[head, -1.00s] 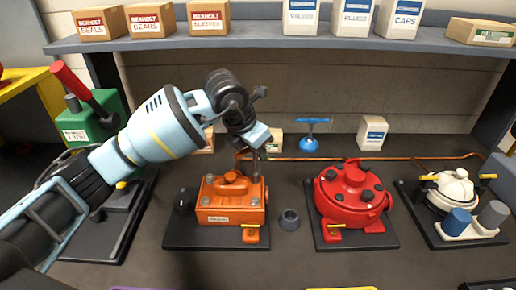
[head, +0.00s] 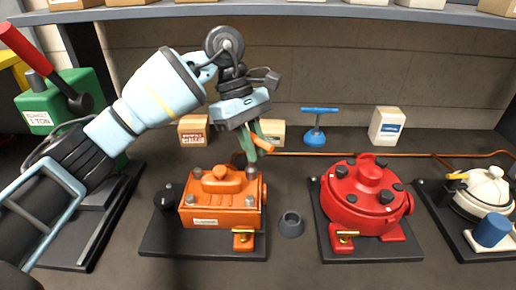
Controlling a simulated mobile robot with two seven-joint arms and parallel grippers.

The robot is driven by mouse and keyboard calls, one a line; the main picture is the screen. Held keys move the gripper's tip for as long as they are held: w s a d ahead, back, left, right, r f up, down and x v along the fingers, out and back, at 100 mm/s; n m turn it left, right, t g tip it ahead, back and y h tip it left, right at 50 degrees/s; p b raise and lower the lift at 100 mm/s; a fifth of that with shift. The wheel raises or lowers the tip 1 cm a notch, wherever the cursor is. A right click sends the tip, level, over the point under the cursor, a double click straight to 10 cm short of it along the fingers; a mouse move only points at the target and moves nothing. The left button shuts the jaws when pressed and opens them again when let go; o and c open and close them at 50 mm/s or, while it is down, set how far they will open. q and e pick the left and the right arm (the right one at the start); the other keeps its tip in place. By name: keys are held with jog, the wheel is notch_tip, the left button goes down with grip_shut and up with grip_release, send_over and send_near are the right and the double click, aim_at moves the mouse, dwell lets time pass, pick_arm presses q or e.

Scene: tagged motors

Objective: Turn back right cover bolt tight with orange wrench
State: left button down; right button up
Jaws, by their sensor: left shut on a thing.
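The orange motor (head: 222,206) sits on a dark base plate, with grey bolts on its cover. The back right cover bolt (head: 251,170) is at its back right corner. My left gripper (head: 257,142) is shut on the orange wrench (head: 264,143), just above and behind that corner. Only a short orange part of the wrench shows clearly between the green fingers. I cannot tell whether the wrench touches the bolt. My right gripper is not in view.
A red motor (head: 367,197) stands to the right, with a small grey cup (head: 291,224) between the two motors. A blue T-handled tool (head: 315,127) and a white box (head: 387,126) stand behind. A green press (head: 80,100) is at left.

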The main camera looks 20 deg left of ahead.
pick_arm(q)
jog(key=m, duration=0.1)
jog(key=m+g+b, duration=0.1)
jog(key=m, duration=0.1)
jog(key=shift+f+y, duration=0.3)
jog(key=shift+s+a+r+m, duration=0.15)
jog(key=shift+r+m, duration=0.15)
jog(key=shift+m, duration=0.3)
jog(key=shift+m+g+y, duration=0.3)
jog(key=shift+m, duration=0.1)
jog(key=shift+n+p, duration=0.4)
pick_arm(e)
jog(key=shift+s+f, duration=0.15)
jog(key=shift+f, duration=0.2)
pick_arm(q)
jog(key=shift+r+p, duration=0.35)
jog(key=shift+r, duration=0.65)
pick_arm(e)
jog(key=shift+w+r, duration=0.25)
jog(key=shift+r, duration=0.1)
